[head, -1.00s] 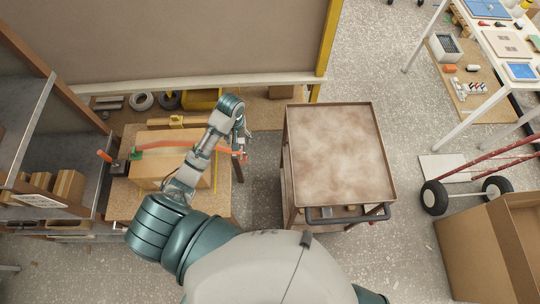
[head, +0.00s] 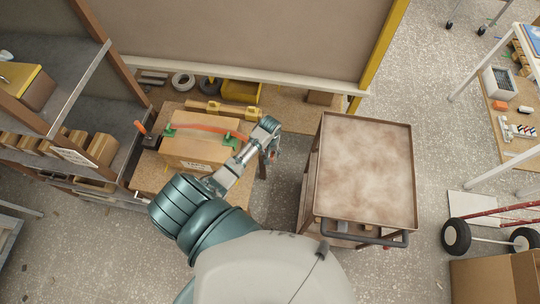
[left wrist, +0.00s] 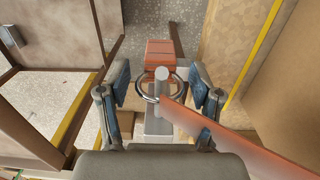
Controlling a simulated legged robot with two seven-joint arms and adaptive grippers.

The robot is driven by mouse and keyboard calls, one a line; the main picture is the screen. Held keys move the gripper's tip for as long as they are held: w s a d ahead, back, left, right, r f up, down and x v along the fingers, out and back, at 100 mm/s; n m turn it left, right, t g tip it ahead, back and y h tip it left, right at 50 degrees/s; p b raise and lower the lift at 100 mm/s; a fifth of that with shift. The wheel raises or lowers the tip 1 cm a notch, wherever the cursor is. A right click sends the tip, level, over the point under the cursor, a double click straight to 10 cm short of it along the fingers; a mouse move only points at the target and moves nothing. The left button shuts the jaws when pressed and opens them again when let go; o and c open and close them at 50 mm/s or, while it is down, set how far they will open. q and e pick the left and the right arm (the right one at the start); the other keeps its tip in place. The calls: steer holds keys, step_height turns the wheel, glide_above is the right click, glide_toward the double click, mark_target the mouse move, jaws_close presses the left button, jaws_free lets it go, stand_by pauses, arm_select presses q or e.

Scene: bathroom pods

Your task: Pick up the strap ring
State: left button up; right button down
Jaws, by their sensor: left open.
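The strap ring (left wrist: 147,92) is a metal ring around a grey post, beside the end of an orange strap (left wrist: 250,145) in the left wrist view. My left gripper (left wrist: 162,90) is open, with one finger on each side of the ring, and the fingers look apart from it. In the head view the orange strap (head: 205,128) crosses a cardboard box (head: 195,152) over green corner pieces. My left gripper (head: 272,143) is at the box's right end, and the ring is too small to make out there. My right gripper is not in view.
A brown cart (head: 365,170) with a handle stands to the right, with a floor gap between. Shelving (head: 60,110) stands to the left. A large framed panel (head: 250,35) rises behind. A yellow bin (head: 240,90) lies beyond the box.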

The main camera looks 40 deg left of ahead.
arm_select(q)
steer(key=shift+f, duration=1.15)
steer(key=shift+a, duration=0.1)
steer(key=c, duration=1.1)
steer(key=shift+o, duration=0.2)
